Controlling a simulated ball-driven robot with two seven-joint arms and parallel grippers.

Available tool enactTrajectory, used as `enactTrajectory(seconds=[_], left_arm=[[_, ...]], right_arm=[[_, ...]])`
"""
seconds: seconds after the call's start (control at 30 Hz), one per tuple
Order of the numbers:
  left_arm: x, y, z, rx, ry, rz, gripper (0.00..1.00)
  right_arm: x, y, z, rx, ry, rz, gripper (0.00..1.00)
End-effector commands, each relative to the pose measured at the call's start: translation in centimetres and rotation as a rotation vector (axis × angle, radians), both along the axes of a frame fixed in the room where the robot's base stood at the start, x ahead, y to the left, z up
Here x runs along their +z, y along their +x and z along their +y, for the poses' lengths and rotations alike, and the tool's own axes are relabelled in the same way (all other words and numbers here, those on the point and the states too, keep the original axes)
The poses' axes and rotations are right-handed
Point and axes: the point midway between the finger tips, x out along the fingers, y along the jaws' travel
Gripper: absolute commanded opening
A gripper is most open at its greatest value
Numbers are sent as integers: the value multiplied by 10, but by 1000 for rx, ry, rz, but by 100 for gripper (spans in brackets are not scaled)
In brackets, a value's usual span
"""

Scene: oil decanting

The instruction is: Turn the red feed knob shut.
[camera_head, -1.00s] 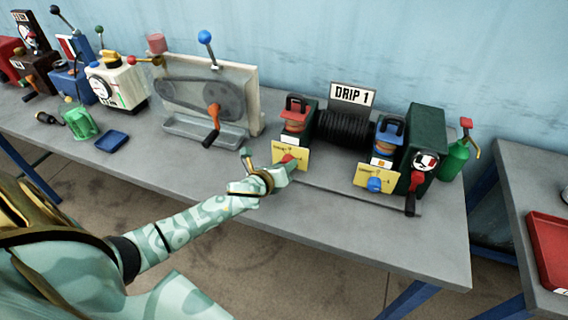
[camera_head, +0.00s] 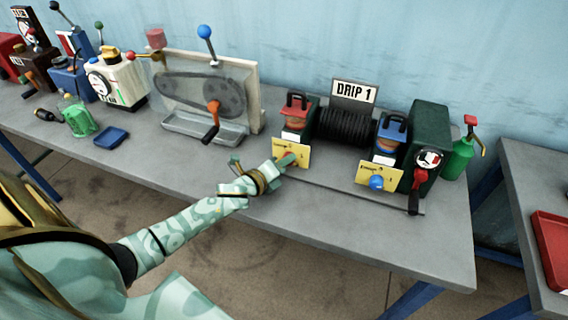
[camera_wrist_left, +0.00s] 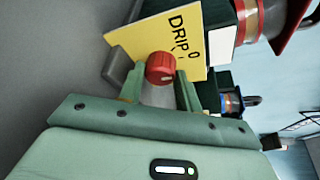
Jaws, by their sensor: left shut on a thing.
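The red feed knob (camera_wrist_left: 160,68) sits on a yellow plate (camera_wrist_left: 205,35) lettered DRIP in the left wrist view. My left gripper (camera_wrist_left: 160,88) is shut on the knob, with one finger on each side of it. In the head view my left gripper (camera_head: 288,161) reaches the yellow plate (camera_head: 303,152) of the left oiler (camera_head: 296,117), and its fingers hide most of the knob. The knob's pointer position against the plate marks is too small to tell. My right gripper is in neither view.
A blue knob (camera_head: 376,182) on a second yellow plate stands to the right. Beyond it hangs a red-and-black crank (camera_head: 416,184). The bench front (camera_head: 330,220) is clear.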

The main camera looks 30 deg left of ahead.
Motion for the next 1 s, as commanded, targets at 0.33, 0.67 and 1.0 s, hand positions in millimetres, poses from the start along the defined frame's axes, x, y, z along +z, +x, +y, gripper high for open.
enactTrajectory(seconds=[0.33, 0.67, 1.0], left_arm=[[-1, 0, 0, 1, -4, 1, 39], [-2, -1, 1, 3, 0, 4, 56], [3, -1, 1, 3, 175, 46, 56]], right_arm=[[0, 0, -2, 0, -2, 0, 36], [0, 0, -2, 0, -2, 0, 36], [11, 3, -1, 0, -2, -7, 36]])
